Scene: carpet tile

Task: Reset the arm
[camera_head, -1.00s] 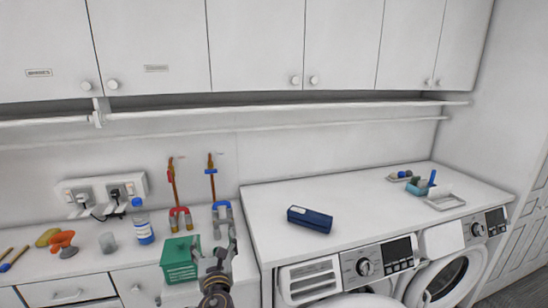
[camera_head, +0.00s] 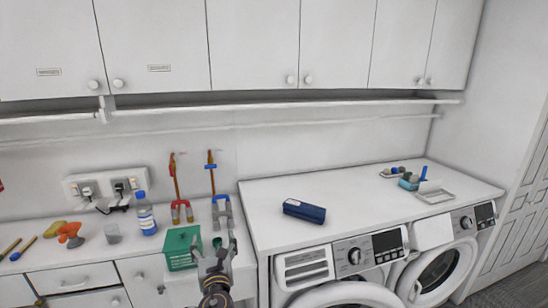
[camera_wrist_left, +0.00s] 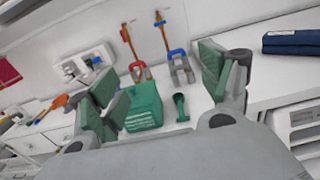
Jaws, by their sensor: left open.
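That item (camera_head: 217,243) also shows between the fingers in the head view. I see nothing held. My right gripper is not in view.
Two upright tools (camera_head: 178,190) lean by the wall. A dark blue case (camera_head: 304,211) lies on the top above the washing machines, with clear surface around it.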

